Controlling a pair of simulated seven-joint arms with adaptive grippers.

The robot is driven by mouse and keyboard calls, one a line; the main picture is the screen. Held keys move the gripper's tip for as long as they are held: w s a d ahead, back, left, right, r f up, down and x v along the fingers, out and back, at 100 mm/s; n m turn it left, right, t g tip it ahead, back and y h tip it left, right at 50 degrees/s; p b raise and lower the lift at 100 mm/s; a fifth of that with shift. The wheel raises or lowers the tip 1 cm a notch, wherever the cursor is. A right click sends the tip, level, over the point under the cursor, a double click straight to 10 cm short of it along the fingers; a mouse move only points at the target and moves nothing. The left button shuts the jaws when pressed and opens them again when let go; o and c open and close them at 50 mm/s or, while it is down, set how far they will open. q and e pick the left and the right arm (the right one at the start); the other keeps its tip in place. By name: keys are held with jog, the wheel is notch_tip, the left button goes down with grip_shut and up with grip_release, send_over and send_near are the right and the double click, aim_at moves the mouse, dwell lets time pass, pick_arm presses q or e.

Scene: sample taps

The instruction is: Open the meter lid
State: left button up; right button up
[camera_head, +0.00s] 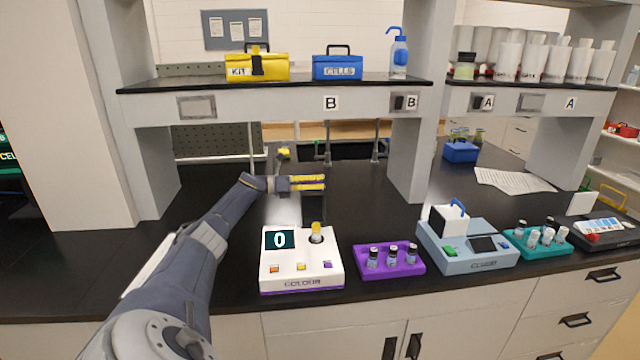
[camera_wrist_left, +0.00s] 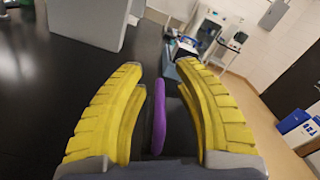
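The white meter marked COLOUR (camera_head: 301,272) stands near the bench's front edge in the head view. It has a dark display (camera_head: 279,239) reading 0 and coloured buttons in front. A yellow piece (camera_head: 316,228) stands over a round black part on its top; I cannot tell whether this is the lid or whether it is shut. My left gripper (camera_head: 325,182) is behind and above the meter, apart from it, pointing right. My right gripper is not in view.
A purple rack (camera_head: 389,273) with vials stands right of the meter. Further right are a blue-grey device (camera_head: 462,259) with a handled white box and a teal rack (camera_head: 535,255) with vials. A shelf (camera_head: 290,104) spans the bench behind my gripper. The bench left of the meter is clear.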

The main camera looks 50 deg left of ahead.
pick_arm(q)
jog(key=shift+w+d, duration=0.15)
jog(key=shift+w, duration=0.1)
jog(key=shift+c, duration=0.5)
grip_shut()
